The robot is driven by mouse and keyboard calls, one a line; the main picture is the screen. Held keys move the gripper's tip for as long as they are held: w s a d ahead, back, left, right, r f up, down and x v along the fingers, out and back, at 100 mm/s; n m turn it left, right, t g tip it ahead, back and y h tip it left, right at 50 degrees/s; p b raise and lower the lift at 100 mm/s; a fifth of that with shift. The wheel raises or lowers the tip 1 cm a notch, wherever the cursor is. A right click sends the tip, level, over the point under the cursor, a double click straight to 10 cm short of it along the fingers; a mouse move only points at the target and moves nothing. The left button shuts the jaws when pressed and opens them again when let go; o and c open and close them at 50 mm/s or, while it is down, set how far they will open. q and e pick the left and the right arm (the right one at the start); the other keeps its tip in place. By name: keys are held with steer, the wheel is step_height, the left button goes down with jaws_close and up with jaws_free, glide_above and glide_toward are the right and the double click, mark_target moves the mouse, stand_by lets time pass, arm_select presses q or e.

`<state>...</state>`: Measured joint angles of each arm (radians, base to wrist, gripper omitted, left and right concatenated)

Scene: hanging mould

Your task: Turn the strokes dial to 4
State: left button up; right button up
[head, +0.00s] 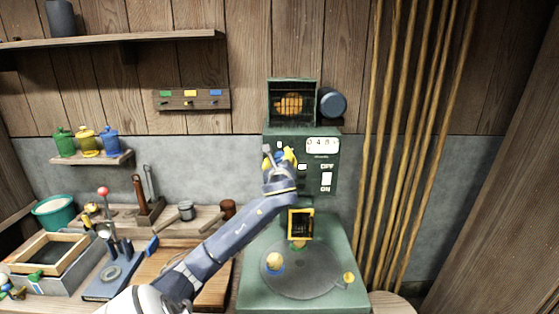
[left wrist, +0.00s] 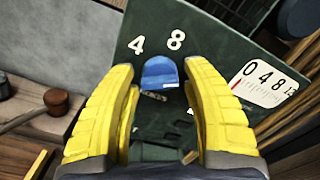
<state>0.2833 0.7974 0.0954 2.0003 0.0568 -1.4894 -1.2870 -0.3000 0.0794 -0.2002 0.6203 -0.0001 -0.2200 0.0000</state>
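The strokes dial is a blue round knob (left wrist: 160,72) on the dark green machine front (head: 315,205). White numerals 4 and 8 stand above it in the left wrist view; other marks are hidden or unreadable. A pale mark shows at its lower right edge. My right gripper is not in view.
A white gauge (head: 322,146) reading 0 4 8 with a red needle sits right of the dial. An OFF/ON switch (head: 326,180) is below it. A round plate (head: 300,270) lies on the machine's base. Bamboo poles (head: 415,150) stand at the right.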

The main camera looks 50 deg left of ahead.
arm_select(q)
jaws_close()
stand_by(0.5)
steer(key=n, duration=1.4)
steer(key=shift+r, duration=0.1)
steer(key=n, duration=0.3)
steer(key=shift+n, duration=0.3)
steer(key=n, duration=0.6)
steer(key=shift+n, duration=0.3)
